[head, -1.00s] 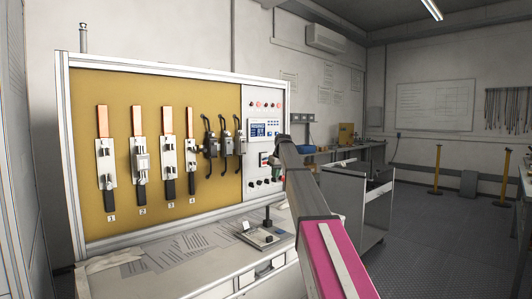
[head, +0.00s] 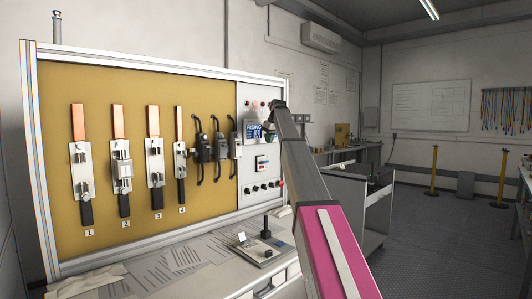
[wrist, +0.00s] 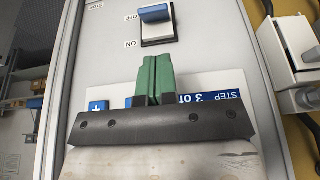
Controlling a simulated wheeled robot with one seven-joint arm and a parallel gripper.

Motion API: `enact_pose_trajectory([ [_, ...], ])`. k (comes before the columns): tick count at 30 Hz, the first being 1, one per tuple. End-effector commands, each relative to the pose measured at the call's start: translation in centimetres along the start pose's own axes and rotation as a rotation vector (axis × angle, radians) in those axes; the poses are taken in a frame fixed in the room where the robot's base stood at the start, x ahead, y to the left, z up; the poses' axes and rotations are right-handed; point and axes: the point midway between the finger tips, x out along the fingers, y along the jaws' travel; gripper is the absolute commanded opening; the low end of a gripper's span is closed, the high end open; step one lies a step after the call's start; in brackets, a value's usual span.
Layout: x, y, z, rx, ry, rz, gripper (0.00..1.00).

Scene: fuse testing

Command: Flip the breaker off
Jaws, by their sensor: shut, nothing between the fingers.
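In the head view the breaker (head: 262,163) sits on the grey control panel, below the blue display. My gripper (wrist: 153,76) has green fingers, closed together and empty. It is in front of the display, apart from the lever. In the head view my arm partly hides the gripper.
The blue-and-white display (wrist: 208,97) is partly hidden behind my gripper. Fuse holders and black handles (head: 220,145) stand left of the panel on the yellow board (head: 100,80). Knobs line the panel below the breaker. A small device (head: 258,250) lies on the bench.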

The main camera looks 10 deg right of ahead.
Motion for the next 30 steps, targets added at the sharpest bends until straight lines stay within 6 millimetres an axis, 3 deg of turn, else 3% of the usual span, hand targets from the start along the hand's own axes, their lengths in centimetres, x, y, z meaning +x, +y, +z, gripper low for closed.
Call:
enact_pose_trajectory([
  [8,2.5,0.0,0.1,0.000,0.000,0.000,0.00],
  [21,9.2,0.0,0.0,0.000,0.000,0.000,0.00],
  [30,9.9,0.0,0.0,0.000,0.000,0.001,0.00],
])
